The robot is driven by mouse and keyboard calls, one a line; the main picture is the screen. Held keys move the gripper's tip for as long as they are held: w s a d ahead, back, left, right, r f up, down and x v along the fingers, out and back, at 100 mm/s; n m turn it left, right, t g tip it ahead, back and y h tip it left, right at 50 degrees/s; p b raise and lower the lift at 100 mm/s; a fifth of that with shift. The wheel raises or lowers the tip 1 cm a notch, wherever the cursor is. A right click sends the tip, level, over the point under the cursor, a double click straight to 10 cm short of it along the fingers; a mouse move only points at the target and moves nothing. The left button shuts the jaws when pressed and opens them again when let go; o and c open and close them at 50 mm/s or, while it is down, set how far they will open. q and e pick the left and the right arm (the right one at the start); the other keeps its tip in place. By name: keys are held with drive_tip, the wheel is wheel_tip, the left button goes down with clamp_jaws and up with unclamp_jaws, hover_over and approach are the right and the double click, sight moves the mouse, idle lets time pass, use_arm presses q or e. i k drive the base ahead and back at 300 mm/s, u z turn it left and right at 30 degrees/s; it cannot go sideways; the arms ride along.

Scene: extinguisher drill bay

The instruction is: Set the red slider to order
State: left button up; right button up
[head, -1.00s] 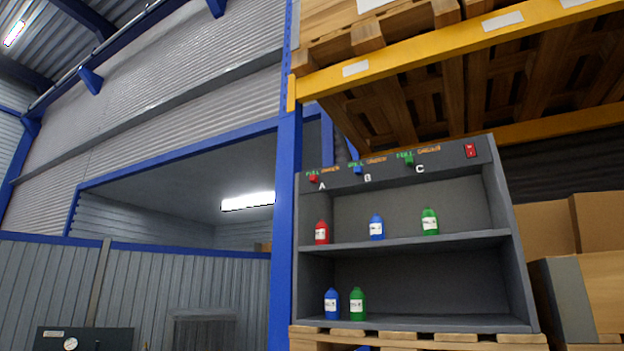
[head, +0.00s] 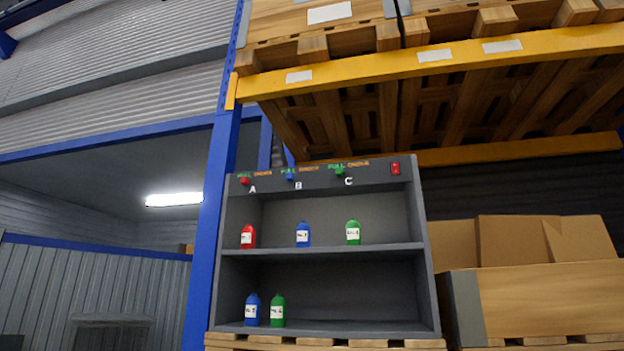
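The red slider (head: 245,181) sits on the top panel of the grey shelf unit (head: 322,288), above the letter A. Its printed scale reads FULL at the left and ORDER at the right, and the slider is near the FULL end. A blue slider (head: 290,177) is above B and a green slider (head: 340,172) is above C. A red bottle (head: 248,238), a blue bottle (head: 303,235) and a green bottle (head: 353,233) stand on the upper shelf. Neither of my grippers is in view.
On the lower shelf stand a blue bottle (head: 252,311) and a green bottle (head: 277,312). A red switch (head: 395,168) is at the panel's right. A blue post (head: 211,220) stands left, cardboard boxes (head: 515,241) right, and a yellow beam (head: 420,68) with pallets overhead.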

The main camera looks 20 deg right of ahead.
sight(244, 181)
drive_tip(key=u, duration=0.85)
drive_tip(key=i, duration=1.75)
drive_tip(key=z, duration=0.85)
